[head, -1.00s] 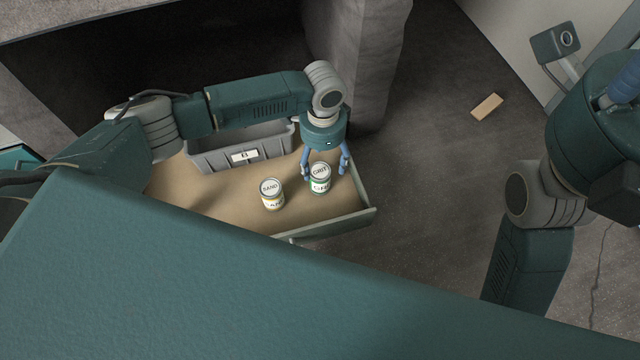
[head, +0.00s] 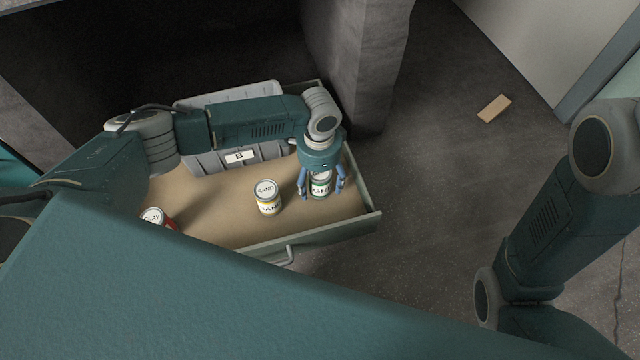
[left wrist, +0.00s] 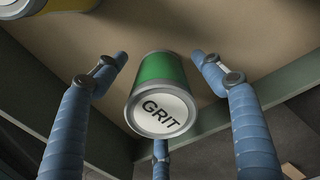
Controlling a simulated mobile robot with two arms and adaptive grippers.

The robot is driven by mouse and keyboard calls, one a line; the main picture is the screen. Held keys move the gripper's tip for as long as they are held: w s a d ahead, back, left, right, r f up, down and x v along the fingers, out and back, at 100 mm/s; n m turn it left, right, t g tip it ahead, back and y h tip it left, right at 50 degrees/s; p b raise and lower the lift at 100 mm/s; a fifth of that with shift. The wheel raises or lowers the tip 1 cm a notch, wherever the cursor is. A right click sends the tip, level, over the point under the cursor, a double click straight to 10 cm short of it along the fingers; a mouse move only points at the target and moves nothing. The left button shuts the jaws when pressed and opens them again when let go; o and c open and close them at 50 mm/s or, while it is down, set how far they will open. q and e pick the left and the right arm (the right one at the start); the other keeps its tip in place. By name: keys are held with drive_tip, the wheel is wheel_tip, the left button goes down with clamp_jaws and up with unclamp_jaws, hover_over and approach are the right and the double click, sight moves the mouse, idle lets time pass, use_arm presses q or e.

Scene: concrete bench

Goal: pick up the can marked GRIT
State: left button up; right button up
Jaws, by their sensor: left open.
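The GRIT can (head: 321,187), with a green band and a pale lid, stands upright in the open drawer (head: 335,230), toward its right end. My left gripper (head: 321,193) is directly above it, fingers pointing down and spread on either side of the can.
The SAND can (head: 267,198) stands left of the GRIT can. A CLAY can (head: 153,216) is farther left, partly hidden by my body. A grey bin marked B (head: 215,163) is behind, partly under my left arm. A small tan block (head: 494,108) lies on the floor.

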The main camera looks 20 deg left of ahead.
use_arm(q)
drive_tip(key=shift+c, duration=0.2)
drive_tip(key=c, duration=1.6)
drive_tip(key=shift+r, duration=0.1)
